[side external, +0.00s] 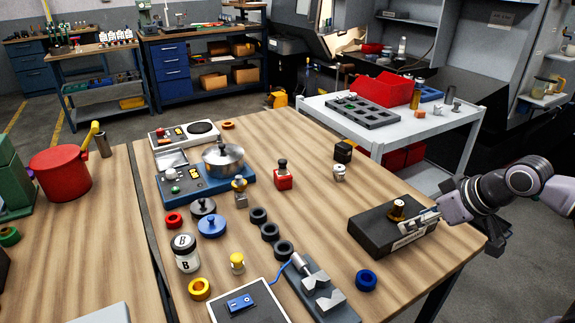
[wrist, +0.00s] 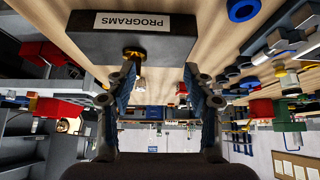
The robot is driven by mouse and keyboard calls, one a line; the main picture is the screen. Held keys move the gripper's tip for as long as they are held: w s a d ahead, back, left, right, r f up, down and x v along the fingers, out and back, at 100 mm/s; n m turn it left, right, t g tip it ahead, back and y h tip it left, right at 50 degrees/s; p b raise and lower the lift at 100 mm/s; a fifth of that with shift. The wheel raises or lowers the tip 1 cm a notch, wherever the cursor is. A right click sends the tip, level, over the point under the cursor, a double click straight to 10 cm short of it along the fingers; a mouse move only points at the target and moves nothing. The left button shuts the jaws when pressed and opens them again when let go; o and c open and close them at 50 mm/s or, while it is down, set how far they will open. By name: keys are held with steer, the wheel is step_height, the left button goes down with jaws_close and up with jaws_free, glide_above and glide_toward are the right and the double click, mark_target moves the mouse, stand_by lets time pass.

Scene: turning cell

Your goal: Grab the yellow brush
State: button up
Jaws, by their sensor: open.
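A small piece with a yellow top and pale lower part (side external: 237,263) stands on the wooden table in front of the blue ring; it is the likeliest yellow brush, but its bristles are too small to make out. My gripper (side external: 428,216) is at the table's right side, far from it, close over the black PROGRAMS box (side external: 372,232). A brown and gold knob-like piece (side external: 397,210) sits on that box beside my fingertips. In the wrist view my fingers (wrist: 160,77) are apart with nothing held, and the gold piece (wrist: 134,53) shows near the left finger.
A pot (side external: 223,160) stands farther back. The wood between the black rings and box is largely clear.

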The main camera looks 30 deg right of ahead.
steer(key=w+a+r+n+g, duration=0.2)
steer(key=w+a+r+n, duration=0.4)
steer(key=w+a, duration=0.15)
steer(key=n+g+h, duration=0.4)
steer(key=n, duration=1.1)
glide_above(235, 258)
steer(key=s+a, duration=0.1)
steer(key=a, duration=0.2)
step_height(235, 258, down, 7)
steer(key=x, duration=0.4)
steer(key=shift+s+d, duration=0.1)
steer(key=shift+s, duration=0.05)
steer(key=shift+w+x, duration=0.15)
steer(key=shift+x, duration=1.2)
steer(key=shift+w+x, duration=0.1)
steer(key=shift+x, duration=1.25)
jaws_close()
